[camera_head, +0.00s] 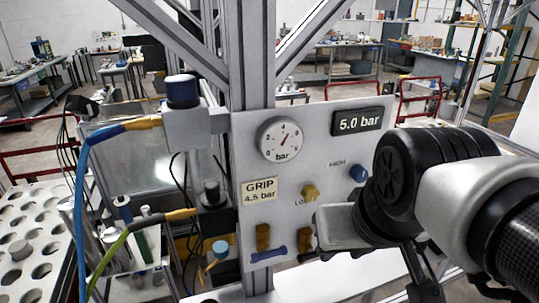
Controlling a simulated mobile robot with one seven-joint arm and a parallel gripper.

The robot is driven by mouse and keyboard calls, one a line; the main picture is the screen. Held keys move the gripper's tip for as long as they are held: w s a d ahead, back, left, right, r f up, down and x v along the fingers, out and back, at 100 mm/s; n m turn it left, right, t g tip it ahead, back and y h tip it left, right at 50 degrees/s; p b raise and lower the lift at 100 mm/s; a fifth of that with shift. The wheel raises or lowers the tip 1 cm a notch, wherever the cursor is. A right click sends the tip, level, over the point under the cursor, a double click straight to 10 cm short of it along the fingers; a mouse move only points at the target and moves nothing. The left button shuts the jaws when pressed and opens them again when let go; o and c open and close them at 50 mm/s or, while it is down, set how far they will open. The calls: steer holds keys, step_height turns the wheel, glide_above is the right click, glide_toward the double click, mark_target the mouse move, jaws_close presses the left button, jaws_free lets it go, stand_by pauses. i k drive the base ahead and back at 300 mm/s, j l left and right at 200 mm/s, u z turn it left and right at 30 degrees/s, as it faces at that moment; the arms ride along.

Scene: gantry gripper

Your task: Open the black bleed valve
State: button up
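A black knob (211,192), which may be the black bleed valve, stands on a dark block at the left side of the grey panel (238,150). I cannot tell its position, open or closed. A green hose with an orange end runs into this block from the left. My arm comes in from the right, in front of the panel's right part. My gripper (340,228) is at the panel's lower right, well to the right of the black knob and apart from it. Its fingers are not clearly shown, so its opening cannot be told.
The panel carries a round gauge (281,139), a 5.0 bar display (357,120), a yellow knob (310,192) and a blue knob (358,173). A blue hose (82,205) and a perforated rack (40,235) are at left.

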mark_target(302, 258)
steer(key=k+j+z, duration=0.15)
steer(key=k+j, duration=0.55)
steer(key=k, duration=0.15)
